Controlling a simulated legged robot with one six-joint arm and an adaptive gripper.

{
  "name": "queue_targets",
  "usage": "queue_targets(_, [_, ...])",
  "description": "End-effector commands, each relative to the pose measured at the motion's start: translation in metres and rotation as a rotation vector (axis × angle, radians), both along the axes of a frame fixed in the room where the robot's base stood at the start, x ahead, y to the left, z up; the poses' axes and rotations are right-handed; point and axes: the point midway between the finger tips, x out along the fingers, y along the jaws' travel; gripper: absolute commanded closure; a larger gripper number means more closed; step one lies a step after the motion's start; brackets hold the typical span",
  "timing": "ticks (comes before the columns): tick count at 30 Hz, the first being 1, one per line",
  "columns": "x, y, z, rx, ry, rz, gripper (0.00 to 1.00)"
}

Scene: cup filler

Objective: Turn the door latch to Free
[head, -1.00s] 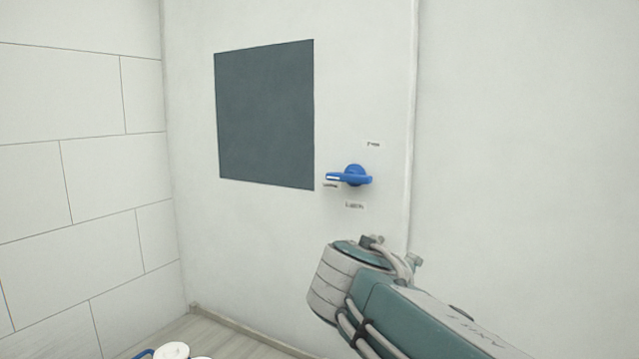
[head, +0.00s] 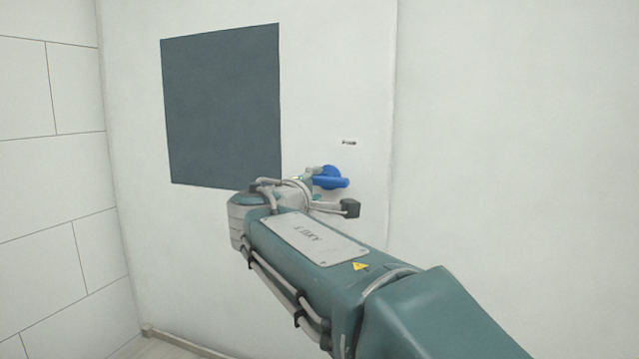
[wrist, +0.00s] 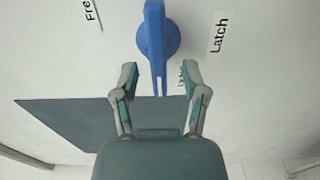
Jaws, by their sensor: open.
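The blue door latch (head: 331,180) is a round knob with a flat bar handle on the white door (head: 340,80). In the wrist view the latch (wrist: 156,40) has its bar pointing down toward my gripper (wrist: 161,70). My gripper is open, one finger on each side of the bar's end, with a visible gap on both sides. A label reading "Fre", cut off by the edge (wrist: 91,11), is on the left, and a "Latch" label (wrist: 219,33) on the right. A third label (wrist: 182,76) is partly hidden near the right finger. My wrist hides part of the handle in the head view.
A dark rectangular panel (head: 222,105) is on the door left of the latch. A tiled wall (head: 50,180) stands at the left. The plain white wall (head: 520,130) right of the door is clear.

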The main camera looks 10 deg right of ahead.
Motion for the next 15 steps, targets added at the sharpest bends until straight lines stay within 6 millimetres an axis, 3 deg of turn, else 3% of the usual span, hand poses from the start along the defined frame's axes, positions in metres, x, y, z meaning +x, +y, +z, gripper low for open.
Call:
queue_targets(6, [0.019, -0.015, 0.000, 0.001, 0.001, -0.002, 0.43])
queue_targets(15, [0.022, -0.015, 0.000, 0.001, -0.001, 0.000, 0.43])
